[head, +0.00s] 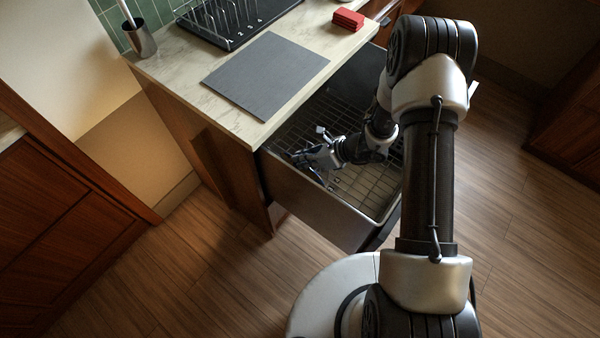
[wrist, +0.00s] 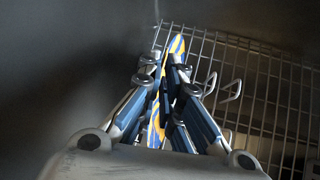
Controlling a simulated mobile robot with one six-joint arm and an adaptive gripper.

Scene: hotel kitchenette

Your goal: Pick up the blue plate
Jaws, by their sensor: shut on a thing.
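The blue plate (wrist: 177,44) shows in the wrist view as a narrow blue, yellow and white patterned strip, standing nearly on edge. My gripper (wrist: 166,72) is shut on it, with a finger on each side. Most of the plate's face is hidden by the fingers. In the head view my gripper (head: 312,160) is low inside the open pull-out drawer (head: 310,205), near its left front corner. The plate cannot be made out clearly there. A wire rack (head: 350,183) lines the drawer; it also shows beside the plate in the wrist view (wrist: 262,95).
The drawer's metal walls stand close around my gripper. The counter above holds a grey mat (head: 265,75), a black dish rack (head: 235,18), a stack of red items (head: 348,19) and a metal cup (head: 140,40) with a brush. The floor to the left is clear.

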